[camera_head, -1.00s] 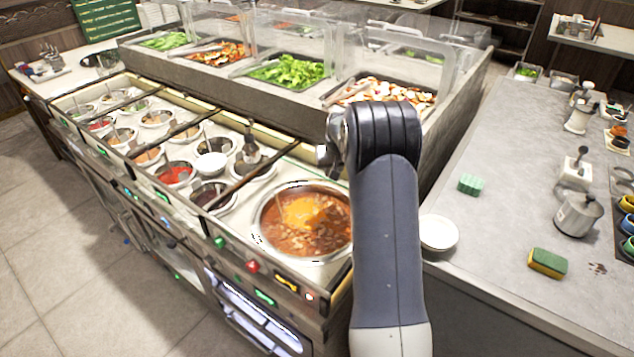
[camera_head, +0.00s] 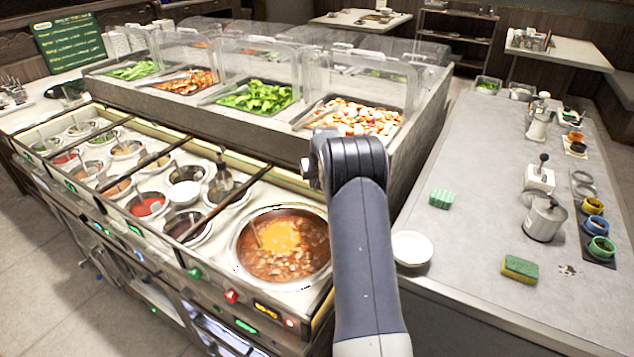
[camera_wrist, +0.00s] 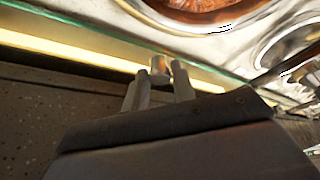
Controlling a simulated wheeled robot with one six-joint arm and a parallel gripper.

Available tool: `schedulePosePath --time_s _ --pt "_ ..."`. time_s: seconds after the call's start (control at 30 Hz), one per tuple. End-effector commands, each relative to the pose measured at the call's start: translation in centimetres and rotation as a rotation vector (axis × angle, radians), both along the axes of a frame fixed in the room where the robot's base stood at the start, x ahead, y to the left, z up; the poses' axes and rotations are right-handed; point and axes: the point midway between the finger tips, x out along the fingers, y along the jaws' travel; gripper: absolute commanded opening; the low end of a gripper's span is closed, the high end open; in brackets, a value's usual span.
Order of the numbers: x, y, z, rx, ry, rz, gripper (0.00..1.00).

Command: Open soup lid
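The soup pot (camera_head: 238,250) is a wide round metal well sunk in the counter's near right end. It holds orange-red soup with a yellow patch, and a thin handle sticks up at its left. I cannot tell a lid from the shiny rim and the soup surface. In the wrist view, the soup (camera_wrist: 195,8) and its metal rim show at the top edge. My gripper (camera_wrist: 158,82) has its two pale fingers apart, below the pot rim and near the counter's lit edge. A small shiny piece shows between the tips; contact is unclear. In the head view my arm hides the gripper.
Several sauce wells (camera_head: 148,207) run along the counter left of the soup. Food trays under clear guards (camera_head: 370,85) stand behind. A grey side table (camera_head: 470,240) on the right holds a white bowl (camera_head: 411,249), sponges (camera_head: 520,268) and a metal pot (camera_head: 545,220).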

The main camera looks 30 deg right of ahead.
Motion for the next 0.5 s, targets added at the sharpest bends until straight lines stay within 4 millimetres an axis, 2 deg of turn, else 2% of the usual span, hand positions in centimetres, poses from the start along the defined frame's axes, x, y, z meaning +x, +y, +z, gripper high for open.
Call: schedulePosePath --time_s 0.03,0.2,0.5 --pt "0.0 0.0 0.03 0.0 0.0 0.0 0.29" --pt "-0.02 0.01 -0.01 0.0 0.001 0.0 0.43" --pt "-0.11 0.05 0.2 0.0 0.001 0.0 0.44"
